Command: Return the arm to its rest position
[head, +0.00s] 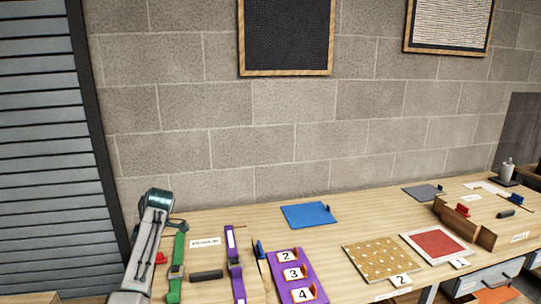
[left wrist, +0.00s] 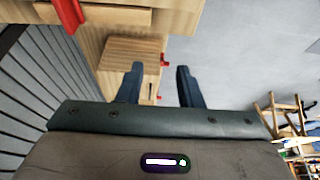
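My left arm (head: 150,240) rises at the lower left of the head view, beside the left end of the workbench; its gripper is not clearly seen there. In the left wrist view my left gripper (left wrist: 159,67) has its two dark fingers apart, with nothing between them. Behind the fingers is pale wooden furniture (left wrist: 125,55) with small red parts, and grey floor lies to the right. My right arm and gripper are in neither view.
The wooden workbench (head: 345,220) holds a blue mat (head: 308,215), a purple numbered holder (head: 281,262), a dotted panel (head: 372,262), a red panel (head: 438,245), and green (head: 176,265) and purple (head: 236,278) straps near my arm. A shuttered grey panel (head: 45,150) stands at left.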

